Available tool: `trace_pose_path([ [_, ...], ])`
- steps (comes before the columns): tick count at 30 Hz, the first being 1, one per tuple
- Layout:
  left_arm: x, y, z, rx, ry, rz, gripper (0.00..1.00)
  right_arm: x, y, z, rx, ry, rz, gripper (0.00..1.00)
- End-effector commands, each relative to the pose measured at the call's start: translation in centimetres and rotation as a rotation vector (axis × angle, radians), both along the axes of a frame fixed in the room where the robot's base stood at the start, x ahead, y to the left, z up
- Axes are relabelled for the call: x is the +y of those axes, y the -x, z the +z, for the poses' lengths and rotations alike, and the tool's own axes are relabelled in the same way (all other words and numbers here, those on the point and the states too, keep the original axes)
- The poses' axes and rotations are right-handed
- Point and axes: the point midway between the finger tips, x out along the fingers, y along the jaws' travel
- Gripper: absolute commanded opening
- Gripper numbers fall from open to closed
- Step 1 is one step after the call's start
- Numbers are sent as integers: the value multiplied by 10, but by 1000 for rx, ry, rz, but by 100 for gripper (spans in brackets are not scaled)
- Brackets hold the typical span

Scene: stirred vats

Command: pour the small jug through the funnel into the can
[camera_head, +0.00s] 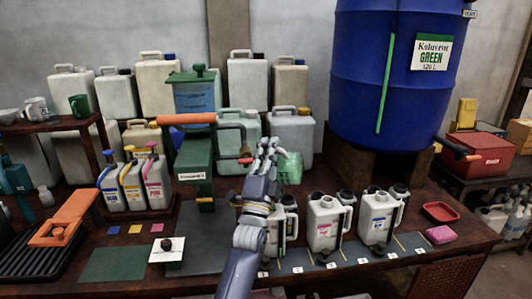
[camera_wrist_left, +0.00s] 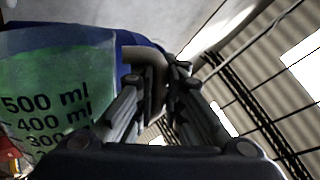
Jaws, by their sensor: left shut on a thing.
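My left gripper (camera_head: 268,150) is shut on the handle of a small clear jug (camera_head: 290,168) with green in it. The gripper also shows in the left wrist view (camera_wrist_left: 162,85), where the jug (camera_wrist_left: 60,85) has black marks reading 500 ml, 400 ml and 300. The jug is held above the bench, behind the row of cans. White cans with black caps stand at the front: one (camera_head: 325,224) in the middle, one (camera_head: 378,218) at the right, and one (camera_head: 291,228) partly hidden by my left arm. I cannot make out the funnel. My right gripper is not in view.
A big blue drum (camera_head: 395,70) stands back right. A green dispenser (camera_head: 195,165) with an orange lever is left of the jug. Three coloured-label bottles (camera_head: 132,182) stand left. A red tray (camera_head: 440,212) and pink sponge (camera_head: 441,234) lie right. Several large canisters line the wall.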

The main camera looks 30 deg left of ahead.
Motion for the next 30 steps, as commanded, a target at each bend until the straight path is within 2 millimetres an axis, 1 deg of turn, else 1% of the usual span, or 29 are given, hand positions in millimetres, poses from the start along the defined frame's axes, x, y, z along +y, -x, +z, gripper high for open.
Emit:
trace_pose_path([
  [9,-23,-1,-6,8,-172,-1,0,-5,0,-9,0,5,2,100],
  [11,-27,-1,-1,10,-210,1,0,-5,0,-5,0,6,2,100],
  [23,-58,-3,7,25,-465,0,0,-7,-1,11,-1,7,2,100],
  [30,-77,-4,9,35,-643,0,0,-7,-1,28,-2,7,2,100],
])
